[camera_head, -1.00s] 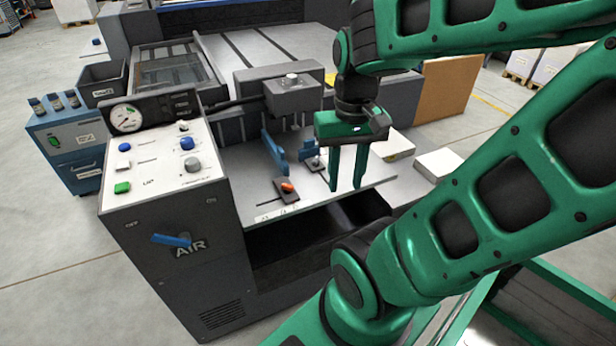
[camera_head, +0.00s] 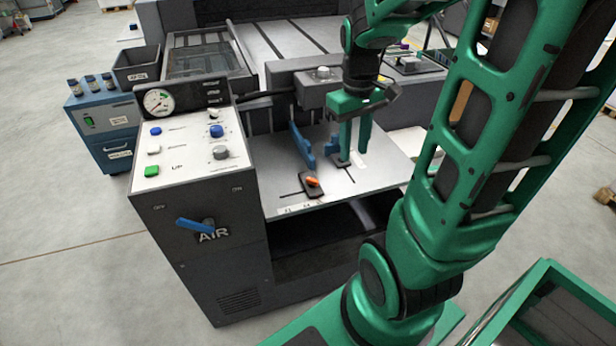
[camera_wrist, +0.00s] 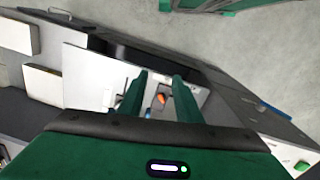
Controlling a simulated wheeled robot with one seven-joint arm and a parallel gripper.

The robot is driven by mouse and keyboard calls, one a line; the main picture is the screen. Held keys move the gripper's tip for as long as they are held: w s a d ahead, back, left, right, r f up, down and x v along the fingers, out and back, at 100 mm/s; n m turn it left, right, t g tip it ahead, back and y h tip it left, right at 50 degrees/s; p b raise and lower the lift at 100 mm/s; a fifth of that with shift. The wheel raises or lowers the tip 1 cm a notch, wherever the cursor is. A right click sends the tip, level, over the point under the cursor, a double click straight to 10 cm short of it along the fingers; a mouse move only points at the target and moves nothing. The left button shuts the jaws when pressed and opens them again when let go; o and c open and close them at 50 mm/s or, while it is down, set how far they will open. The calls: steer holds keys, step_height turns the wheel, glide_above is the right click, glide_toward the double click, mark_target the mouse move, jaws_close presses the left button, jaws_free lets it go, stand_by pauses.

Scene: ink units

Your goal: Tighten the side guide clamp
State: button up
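A clamp with an orange lever on a dark base (camera_head: 312,183) sits on the light work plate (camera_head: 375,180), near its front edge. The orange lever (camera_wrist: 162,98) also shows in the wrist view, framed between my fingers. A blue upright guide (camera_head: 303,148) stands behind it on the plate. A small dark block (camera_head: 340,166) lies near the guide, partly hidden by my gripper. My gripper (camera_head: 354,153) is open and empty, pointing down over the plate, behind and right of the orange lever. Its fingers (camera_wrist: 160,75) are apart in the wrist view.
A control panel (camera_head: 190,148) with buttons and a gauge (camera_head: 158,101) stands left of the plate. A blue AIR lever (camera_head: 195,226) is on the cabinet front. A grey head unit (camera_head: 318,75) overhangs the back of the plate. The plate's front right is clear.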

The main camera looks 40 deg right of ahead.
mark_target(312, 179)
steer(key=w+f+n, duration=0.3)
steer(key=w+f, duration=0.2)
steer(key=w, duration=0.3)
steer(key=w+f+n, duration=0.4)
steer(key=w+f, duration=0.2)
steer(key=w, duration=0.2)
steer(key=shift+y, duration=0.3)
step_height(312, 179, down, 11)
steer(key=shift+w+r, duration=0.1)
